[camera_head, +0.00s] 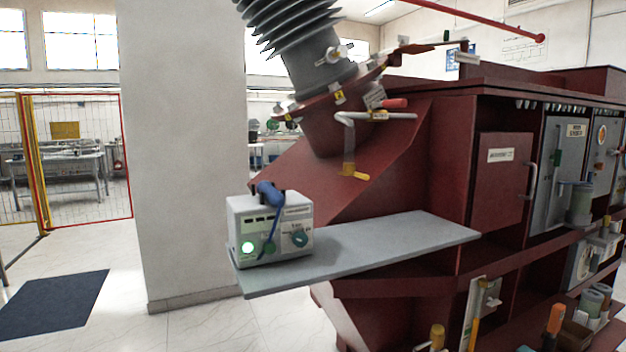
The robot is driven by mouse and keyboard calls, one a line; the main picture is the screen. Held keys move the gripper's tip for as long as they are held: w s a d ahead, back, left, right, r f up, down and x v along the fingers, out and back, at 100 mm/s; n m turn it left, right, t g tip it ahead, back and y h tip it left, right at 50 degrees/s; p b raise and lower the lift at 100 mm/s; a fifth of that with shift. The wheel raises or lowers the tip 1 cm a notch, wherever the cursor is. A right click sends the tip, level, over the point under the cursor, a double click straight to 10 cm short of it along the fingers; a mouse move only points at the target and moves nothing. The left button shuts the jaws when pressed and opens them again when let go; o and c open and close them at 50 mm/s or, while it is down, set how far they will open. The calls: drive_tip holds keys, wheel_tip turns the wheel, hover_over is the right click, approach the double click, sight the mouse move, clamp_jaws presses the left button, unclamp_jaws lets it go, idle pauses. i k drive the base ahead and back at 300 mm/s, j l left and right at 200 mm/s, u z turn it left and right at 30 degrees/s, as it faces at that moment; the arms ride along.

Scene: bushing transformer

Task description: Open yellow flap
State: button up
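A small yellow piece (355,175), which looks like the flap, sits at the lower end of a short grey pipe (349,150) on the sloping dark red side of the transformer (400,165). It is too small to tell whether it is open or shut. A red handle (393,103) and a pale bar (400,116) lie above it, near the pipe's top. A small yellow tag (339,97) shows near the base of the ribbed grey bushing (290,25). My gripper is not in view.
A grey shelf (400,247) juts out below the yellow piece. A white instrument box (270,232) with a blue clamp (268,193) stands at its left end. A red cabinet door (502,180) and shelves with tools are at right. Open floor lies at left.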

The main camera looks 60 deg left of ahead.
sight(361, 175)
drive_tip(key=k+u, duration=0.2)
drive_tip(key=u, duration=0.15)
drive_tip(key=k+j+u, duration=0.15)
drive_tip(key=u, duration=0.2)
drive_tip(key=k+j+u, duration=0.2)
drive_tip(key=u, duration=1.1)
drive_tip(key=k+j+z, duration=0.15)
drive_tip(key=z, duration=0.2)
drive_tip(key=k+j+z, duration=0.1)
drive_tip(key=z, duration=0.3)
drive_tip(key=k, duration=0.05)
